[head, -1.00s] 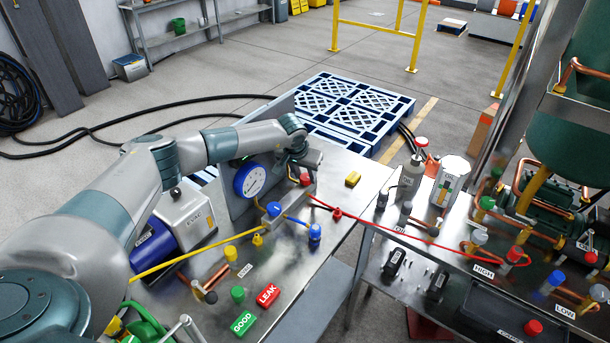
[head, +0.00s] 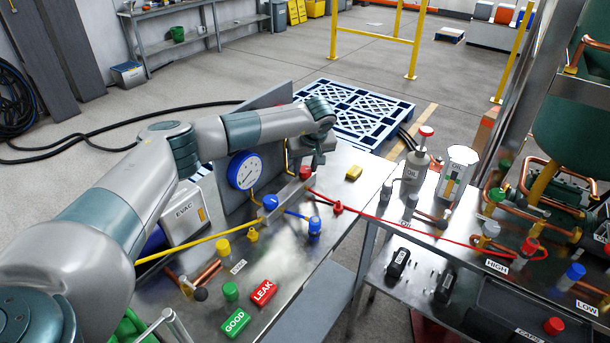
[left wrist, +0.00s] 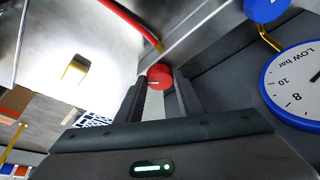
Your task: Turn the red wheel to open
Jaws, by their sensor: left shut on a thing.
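The red wheel (head: 305,173) is a small round knob at the right end of the grey manifold block (head: 290,194) on the metal bench. In the left wrist view the red wheel (left wrist: 160,75) sits between the fingertips, with a white mark on its face. My left gripper (head: 311,164) reaches down from above, beside the upright panel, and is shut on the wheel. In the left wrist view, the left gripper (left wrist: 160,84) has a dark finger on either side of the wheel. My right gripper is not in view.
A blue-rimmed gauge (head: 244,170) and a blue wheel (head: 270,202) stand left of the red wheel. A red hose (head: 385,220) runs right across the gap to another bench.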

